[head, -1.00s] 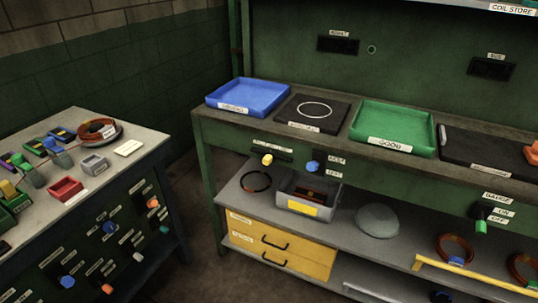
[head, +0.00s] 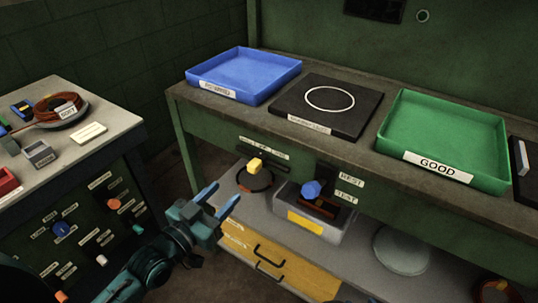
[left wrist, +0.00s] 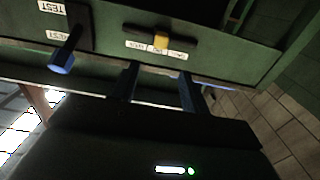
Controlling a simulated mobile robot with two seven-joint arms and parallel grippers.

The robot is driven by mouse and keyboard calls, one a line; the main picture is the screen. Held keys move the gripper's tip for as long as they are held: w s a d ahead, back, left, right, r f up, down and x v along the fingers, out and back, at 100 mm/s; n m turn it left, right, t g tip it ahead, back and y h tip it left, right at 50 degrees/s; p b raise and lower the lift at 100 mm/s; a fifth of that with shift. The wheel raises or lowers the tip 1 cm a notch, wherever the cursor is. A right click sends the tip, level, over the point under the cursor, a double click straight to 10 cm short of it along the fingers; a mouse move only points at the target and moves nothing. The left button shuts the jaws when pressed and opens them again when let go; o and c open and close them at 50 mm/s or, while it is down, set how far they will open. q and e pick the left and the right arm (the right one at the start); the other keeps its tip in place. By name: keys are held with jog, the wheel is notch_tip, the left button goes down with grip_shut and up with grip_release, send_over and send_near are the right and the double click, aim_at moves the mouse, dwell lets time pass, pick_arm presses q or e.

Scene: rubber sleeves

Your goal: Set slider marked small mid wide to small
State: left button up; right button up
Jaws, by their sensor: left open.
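The slider has a yellow knob (head: 255,164) on the green bench front, below a white label strip (head: 264,147) too small to read surely. In the left wrist view the knob (left wrist: 161,41) shows upside down, near the middle of its dark slot (left wrist: 185,43). My left gripper (head: 226,193) is open and empty, in front of the bench, below and left of the knob in the head view. In the left wrist view its fingers (left wrist: 158,75) point toward the knob and stand apart from it. My right gripper is not in view.
A blue knob (head: 311,189) with rest and test labels is just right of the slider. Below is a shelf with a grey bin (head: 318,223) and yellow drawers (head: 300,274). Blue (head: 205,80) and green (head: 400,125) trays stand on top. A side table (head: 110,118) is left.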

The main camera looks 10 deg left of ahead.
aim_at(250, 167)
pick_arm(q)
jog(key=x, duration=1.3)
jog(key=shift+c, duration=0.5)
grip_shut()
